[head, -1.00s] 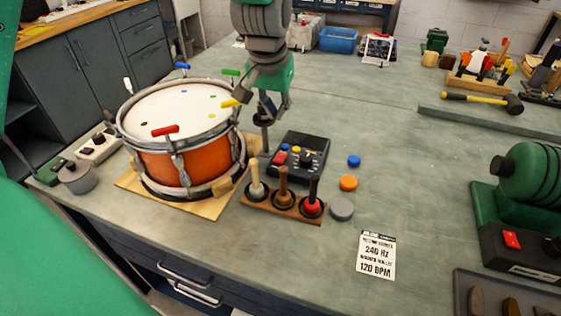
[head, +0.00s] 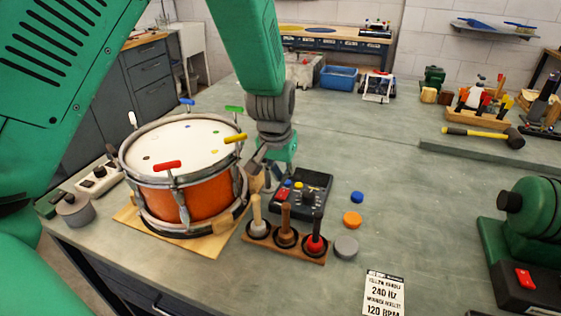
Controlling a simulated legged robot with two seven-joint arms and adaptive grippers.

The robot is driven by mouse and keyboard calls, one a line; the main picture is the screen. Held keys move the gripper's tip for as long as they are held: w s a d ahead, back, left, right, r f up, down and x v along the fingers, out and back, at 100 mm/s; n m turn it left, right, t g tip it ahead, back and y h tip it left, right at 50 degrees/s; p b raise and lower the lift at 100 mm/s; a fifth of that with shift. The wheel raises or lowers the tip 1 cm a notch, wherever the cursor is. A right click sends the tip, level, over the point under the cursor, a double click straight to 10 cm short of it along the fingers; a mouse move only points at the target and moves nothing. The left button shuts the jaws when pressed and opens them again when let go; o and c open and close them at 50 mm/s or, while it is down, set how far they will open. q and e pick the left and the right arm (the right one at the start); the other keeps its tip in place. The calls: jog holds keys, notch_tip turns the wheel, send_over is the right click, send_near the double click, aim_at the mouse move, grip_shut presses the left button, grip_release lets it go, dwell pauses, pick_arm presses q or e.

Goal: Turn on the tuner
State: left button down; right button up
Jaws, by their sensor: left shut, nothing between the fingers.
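The likely tuner is a black box (head: 318,184) with a dial and red, yellow and blue buttons, on the bench right of the drum. My left gripper (head: 268,179) is shut and empty, low between the drum and the black box's left side. Its fingertips are partly hidden, and I cannot tell whether they touch the box. The red button (head: 282,195) is on the box's near left part, close to the gripper. My right gripper is not in view.
The orange drum (head: 183,180) with coloured tuning keys stands left of the gripper. A wooden stand (head: 262,236) with several mallets is in front of the box. Blue, orange (head: 352,219) and grey discs lie to its right.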

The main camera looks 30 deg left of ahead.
aim_at(280, 196)
pick_arm(q)
jog(key=f, duration=0.5)
jog(key=shift+s+a, duration=0.15)
jog(key=shift+a, duration=0.15)
jog(key=shift+d+f, duration=0.1)
jog(key=shift+d, duration=0.2)
jog(key=shift+s+f, duration=0.1)
jog(key=shift+f, duration=0.05)
jog(key=shift+p+v, duration=0.8)
jog(key=shift+p, duration=0.2)
